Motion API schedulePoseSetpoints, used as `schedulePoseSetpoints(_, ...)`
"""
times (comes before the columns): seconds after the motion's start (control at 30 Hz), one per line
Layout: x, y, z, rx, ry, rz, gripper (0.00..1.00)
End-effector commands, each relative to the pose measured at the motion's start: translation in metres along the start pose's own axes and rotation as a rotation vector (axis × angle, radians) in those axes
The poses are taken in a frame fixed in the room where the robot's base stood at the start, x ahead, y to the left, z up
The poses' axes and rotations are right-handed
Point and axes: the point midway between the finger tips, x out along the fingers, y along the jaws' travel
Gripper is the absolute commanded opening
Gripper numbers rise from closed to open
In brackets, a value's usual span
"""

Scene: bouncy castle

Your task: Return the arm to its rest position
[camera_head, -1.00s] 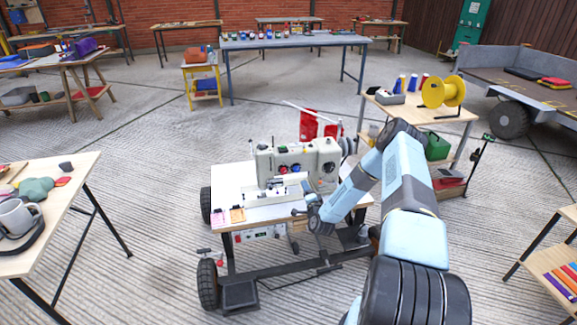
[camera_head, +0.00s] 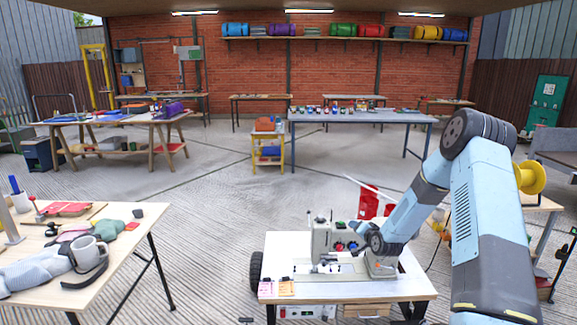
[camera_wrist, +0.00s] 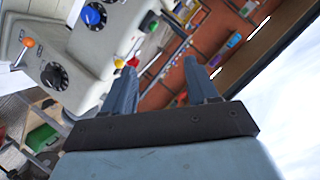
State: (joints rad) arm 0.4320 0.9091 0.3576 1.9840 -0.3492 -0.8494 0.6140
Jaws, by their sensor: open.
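My arm comes up from the lower right of the head view, bends at a high elbow and slopes down left to the wrist. The wrist is close to the sewing machine (camera_head: 321,240) and covers part of it; I cannot tell whether they touch. The gripper fingers are not clear there. In the wrist view my gripper (camera_wrist: 160,68) is open, its two grey fingers apart with nothing between them. The machine's pale body with dials (camera_wrist: 75,42) is at the left of that view, beside the fingers.
The sewing machine stands on a wheeled cart (camera_head: 345,289). A table (camera_head: 140,222) with a mug (camera_head: 88,254) is at left. Open floor (camera_head: 215,205) lies behind the cart.

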Motion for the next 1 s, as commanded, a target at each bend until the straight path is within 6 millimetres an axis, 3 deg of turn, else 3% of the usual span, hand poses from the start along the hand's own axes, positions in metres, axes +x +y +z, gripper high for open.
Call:
schedulePoseSetpoints(0.03,-0.007,-0.013,-0.009,-0.032,-0.012,0.01,0.58)
schedulePoseSetpoints(0.47,-0.079,-0.086,-0.058,-0.267,-0.127,0.15,0.58)
schedulePoseSetpoints(1.0,-0.211,-0.165,-0.096,-0.472,-0.243,0.318,0.58)
